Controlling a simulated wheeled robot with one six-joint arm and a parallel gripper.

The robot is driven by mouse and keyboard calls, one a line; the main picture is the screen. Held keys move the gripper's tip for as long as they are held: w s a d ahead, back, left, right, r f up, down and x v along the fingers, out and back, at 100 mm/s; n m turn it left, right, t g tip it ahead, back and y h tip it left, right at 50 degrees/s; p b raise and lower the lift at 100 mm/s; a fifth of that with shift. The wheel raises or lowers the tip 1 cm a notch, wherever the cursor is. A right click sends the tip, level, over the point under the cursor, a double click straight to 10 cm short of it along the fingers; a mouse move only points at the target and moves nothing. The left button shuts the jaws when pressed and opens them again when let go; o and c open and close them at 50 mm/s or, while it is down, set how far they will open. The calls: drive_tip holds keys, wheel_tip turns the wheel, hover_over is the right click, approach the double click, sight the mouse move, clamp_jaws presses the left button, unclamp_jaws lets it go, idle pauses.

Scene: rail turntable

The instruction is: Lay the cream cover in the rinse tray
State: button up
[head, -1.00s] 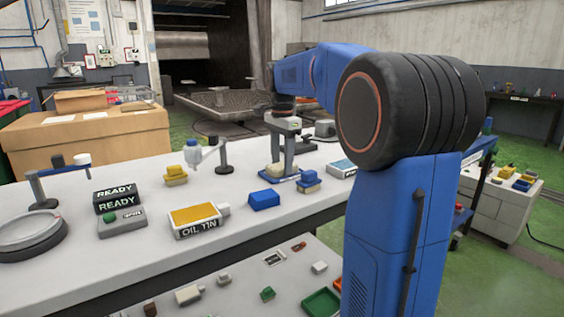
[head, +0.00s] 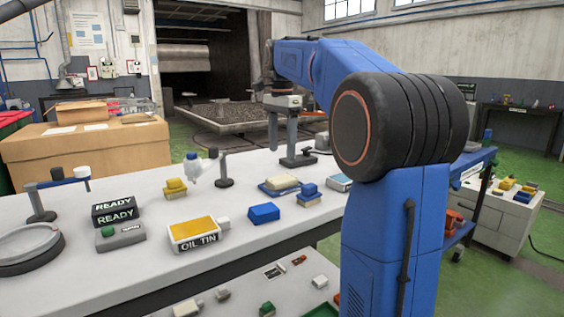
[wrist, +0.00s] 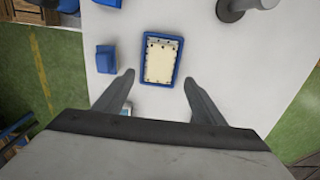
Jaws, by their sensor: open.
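My gripper (head: 281,140) is open and empty, raised above the bench over the tray. In the wrist view the two fingers of my gripper (wrist: 160,78) stand apart, one on each side of the tray's near end, touching nothing.
A blue-topped block (head: 308,194) stands close right of the tray, and a blue block (head: 264,212) in front. A grey post on a round base (head: 224,170) stands to the left. The oil tin (head: 196,233) is nearer. Bare bench shows around the tray.

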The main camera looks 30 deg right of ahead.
drive_tip(key=shift+r, duration=1.25)
